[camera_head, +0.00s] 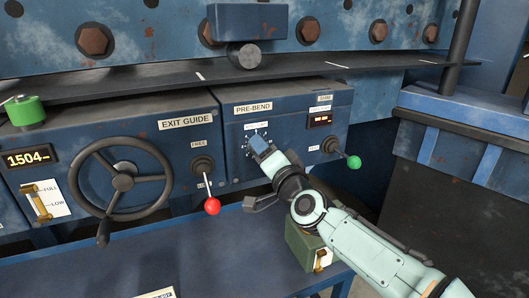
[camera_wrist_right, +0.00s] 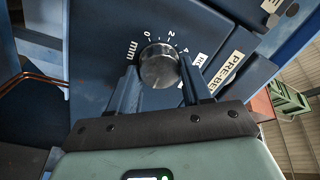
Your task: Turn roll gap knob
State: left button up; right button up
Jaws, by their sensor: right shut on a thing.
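The roll gap knob (camera_wrist_right: 160,66) is a round silver knob in the right wrist view, with a dial marked in mm around it. It sits on the blue PRE-BEND panel (camera_head: 232,134). My right gripper (camera_head: 262,148) reaches the panel from the lower right, just below the PRE-BEND label. In the right wrist view its two blue fingers (camera_wrist_right: 160,82) stand on either side of the knob and are shut on it. In the head view the gripper hides the knob, and only some dial marks show above the fingers. My left gripper is not in view.
Right of the knob are a small red display (camera_head: 320,120) and a lever with a green ball (camera_head: 354,162). To the left are a red-ball lever (camera_head: 212,206) and the EXIT GUIDE handwheel (camera_head: 122,182). A green box (camera_head: 305,245) stands below my right arm.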

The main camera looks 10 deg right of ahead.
dwell(0.4)
jog(key=o, duration=1.1)
jog(key=shift+c, duration=0.2)
jog(key=r+b+v, duration=0.1)
jog(key=v, duration=1.2)
jog(key=shift+s+f, duration=0.2)
jog(key=shift+f, duration=0.2)
